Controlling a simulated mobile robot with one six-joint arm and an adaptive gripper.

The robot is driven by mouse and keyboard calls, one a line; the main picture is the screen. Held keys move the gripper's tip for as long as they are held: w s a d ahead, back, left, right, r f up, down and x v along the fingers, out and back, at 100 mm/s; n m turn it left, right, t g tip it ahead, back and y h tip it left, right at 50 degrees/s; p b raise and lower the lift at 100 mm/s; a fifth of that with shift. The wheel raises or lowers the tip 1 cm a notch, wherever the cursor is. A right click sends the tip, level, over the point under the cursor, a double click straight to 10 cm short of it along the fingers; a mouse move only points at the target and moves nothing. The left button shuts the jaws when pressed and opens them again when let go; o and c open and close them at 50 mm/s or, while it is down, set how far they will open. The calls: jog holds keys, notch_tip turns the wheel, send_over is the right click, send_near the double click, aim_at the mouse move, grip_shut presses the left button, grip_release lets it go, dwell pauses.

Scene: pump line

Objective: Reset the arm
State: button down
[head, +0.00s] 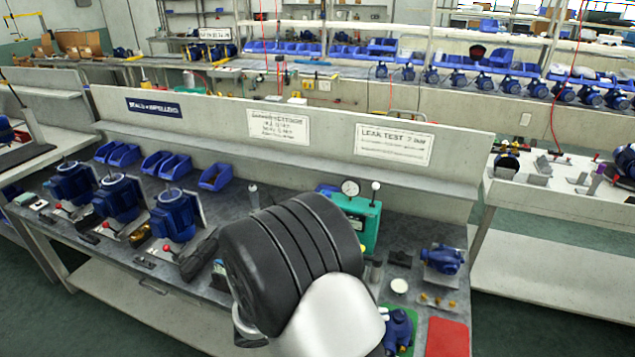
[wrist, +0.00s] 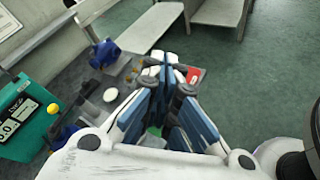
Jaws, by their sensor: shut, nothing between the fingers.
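My arm (head: 290,265) rises in front of the bench in the head view and hides its middle part. My gripper is hidden there behind the arm. In the wrist view my gripper (wrist: 167,62) is shut, with its fingertips together and nothing between them. It points out over the bench's right end, close to a red mat (wrist: 193,75) in the picture. I cannot tell its exact height above the bench.
The bench holds blue pumps (head: 118,198) at left, blue bins (head: 215,178) at the back, a green leak tester (head: 357,222), a small blue pump (head: 442,258) and a red mat (head: 448,337). A back panel (head: 300,130) stands behind. Green floor (head: 535,318) is clear at right.

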jog(key=s+d+r+m+g+y, duration=0.55)
jog(key=s+r+m, duration=0.25)
jog(key=s+r, duration=0.2)
jog(key=s+a+r+m+t+y, duration=0.2)
jog(key=s+r+m+t+y, duration=0.4)
jog(key=s+r+m+y, duration=0.1)
jog(key=s+y, duration=0.1)
jog(key=s, duration=0.1)
jog(key=shift+s+a+m, duration=0.3)
jog(key=shift+a, duration=0.05)
